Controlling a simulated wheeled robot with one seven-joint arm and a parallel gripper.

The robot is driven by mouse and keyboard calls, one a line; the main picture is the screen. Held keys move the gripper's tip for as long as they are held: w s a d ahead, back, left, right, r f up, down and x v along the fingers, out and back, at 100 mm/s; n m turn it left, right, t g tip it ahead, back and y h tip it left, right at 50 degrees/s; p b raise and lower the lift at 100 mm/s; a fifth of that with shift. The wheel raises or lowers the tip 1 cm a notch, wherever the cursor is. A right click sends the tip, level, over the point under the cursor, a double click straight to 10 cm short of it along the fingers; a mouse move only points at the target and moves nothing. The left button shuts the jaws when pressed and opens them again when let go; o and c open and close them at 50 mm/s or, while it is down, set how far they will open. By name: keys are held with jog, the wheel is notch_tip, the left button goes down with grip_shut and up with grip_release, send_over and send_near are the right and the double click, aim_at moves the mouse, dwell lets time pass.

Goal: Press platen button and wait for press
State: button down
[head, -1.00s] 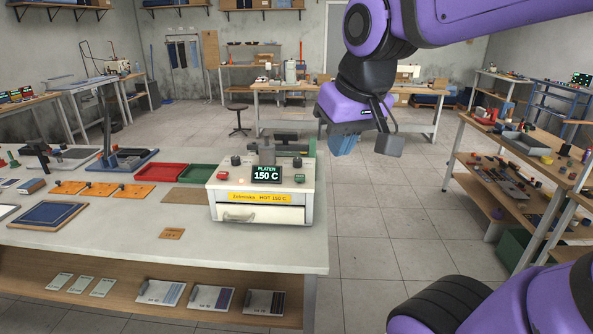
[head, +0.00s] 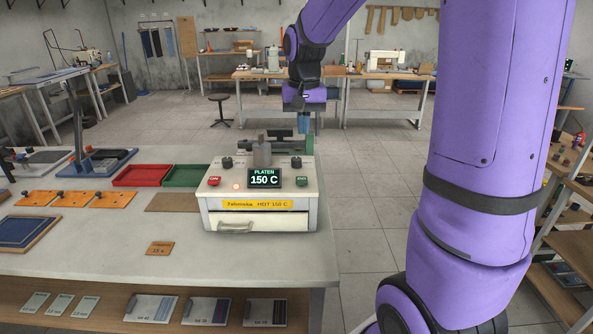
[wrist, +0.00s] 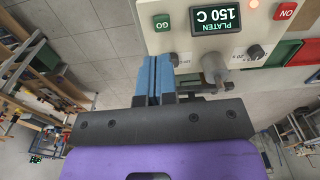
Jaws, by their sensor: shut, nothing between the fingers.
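The white platen press (head: 210,208) stands at the right end of the workbench. Its display (head: 265,178) reads PLATEN 150 C. A red ON button (head: 214,181) sits left of the display and a green GO button (head: 301,181) sits right of it. A small lamp (head: 236,187) glows orange. In the wrist view the press is upside down; the GO button (wrist: 163,22) is just beyond my gripper (wrist: 154,60), whose blue fingers are shut and empty, apart from the button.
The workbench (head: 230,262) holds a red tray (head: 142,175), a green tray (head: 187,175) and orange plates (head: 110,200) left of the press. A yellow label on the press warns HOT 150 C. A shelf rack (head: 560,240) stands at far right.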

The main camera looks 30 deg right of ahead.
aim_at(302, 189)
jog(key=w, duration=0.1)
jog(key=w+d+f, duration=0.1)
jog(key=shift+w+d+f+m, duration=0.3)
jog(key=shift+w+f, duration=0.1)
notch_tip(302, 189, down, 14)
dwell(0.6)
jog(key=shift+s+a+f, duration=0.1)
jog(key=shift+s+f, duration=0.05)
jog(key=shift+f, duration=0.6)
jog(key=shift+s+f, duration=0.2)
jog(key=shift+f, duration=0.1)
notch_tip(302, 189, up, 15)
jog(key=shift+w, duration=0.3)
